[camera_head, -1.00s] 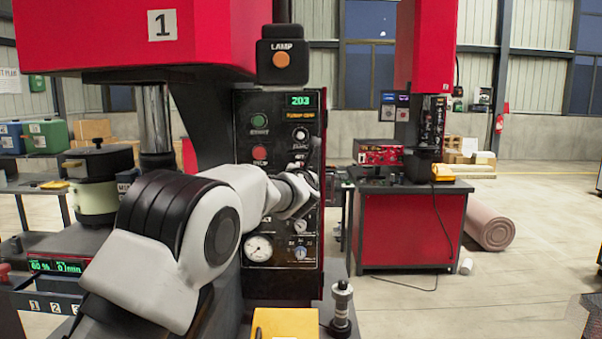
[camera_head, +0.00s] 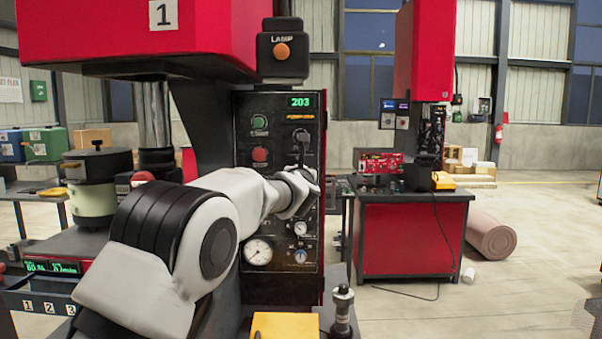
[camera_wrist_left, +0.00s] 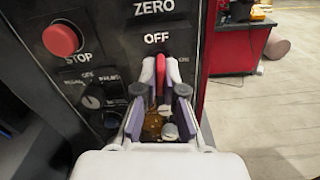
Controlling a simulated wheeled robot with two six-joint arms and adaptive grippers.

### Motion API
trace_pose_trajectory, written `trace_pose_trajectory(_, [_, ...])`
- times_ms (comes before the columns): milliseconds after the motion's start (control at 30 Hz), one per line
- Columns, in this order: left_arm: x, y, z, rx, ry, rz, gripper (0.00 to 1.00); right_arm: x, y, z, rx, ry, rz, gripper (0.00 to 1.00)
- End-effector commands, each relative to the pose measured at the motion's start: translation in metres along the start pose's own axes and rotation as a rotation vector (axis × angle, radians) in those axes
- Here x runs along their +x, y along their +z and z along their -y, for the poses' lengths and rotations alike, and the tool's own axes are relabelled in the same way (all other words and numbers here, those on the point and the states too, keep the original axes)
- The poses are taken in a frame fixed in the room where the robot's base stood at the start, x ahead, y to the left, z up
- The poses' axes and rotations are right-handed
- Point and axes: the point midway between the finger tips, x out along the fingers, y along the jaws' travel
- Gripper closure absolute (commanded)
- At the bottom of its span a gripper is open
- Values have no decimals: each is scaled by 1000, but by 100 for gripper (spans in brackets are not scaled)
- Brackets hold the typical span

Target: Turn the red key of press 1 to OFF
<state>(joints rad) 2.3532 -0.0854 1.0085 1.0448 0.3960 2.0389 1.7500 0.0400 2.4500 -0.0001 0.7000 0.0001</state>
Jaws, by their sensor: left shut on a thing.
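The red key (camera_wrist_left: 161,73) sits on the dark control panel in the left wrist view, below the OFF label (camera_wrist_left: 156,38). Its red handle stands upright, pointing towards OFF. My left gripper (camera_wrist_left: 161,80) is shut on the key, one finger on each side of the handle. In the head view my left arm reaches across to the control panel (camera_head: 243,185) of press 1 (camera_head: 205,35), and its wrist hides the key. My right gripper is in neither view.
A red STOP button (camera_wrist_left: 61,39) and a black selector knob (camera_wrist_left: 92,95) are left of the gripper. Gauges (camera_head: 258,252) lie below my wrist. A yellow box (camera_head: 284,326) and a black-and-silver post (camera_head: 342,312) stand in front. Open floor lies to the right.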

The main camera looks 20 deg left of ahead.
Motion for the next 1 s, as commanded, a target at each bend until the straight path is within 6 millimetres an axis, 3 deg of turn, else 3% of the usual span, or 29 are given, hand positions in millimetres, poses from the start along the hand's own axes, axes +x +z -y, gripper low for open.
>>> trace_pose_trajectory(333, [0,-2,1,-183,-1,0,100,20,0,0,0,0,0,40])
trace_pose_trajectory(667, [0,0,0,-229,-1,0,100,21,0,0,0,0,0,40])
trace_pose_trajectory(700, [0,0,0,-229,-1,0,85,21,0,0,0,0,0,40])
trace_pose_trajectory(767, [0,0,0,-228,-1,0,64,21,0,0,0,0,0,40])
trace_pose_trajectory(1000, [0,0,0,-227,0,0,63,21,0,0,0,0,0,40])
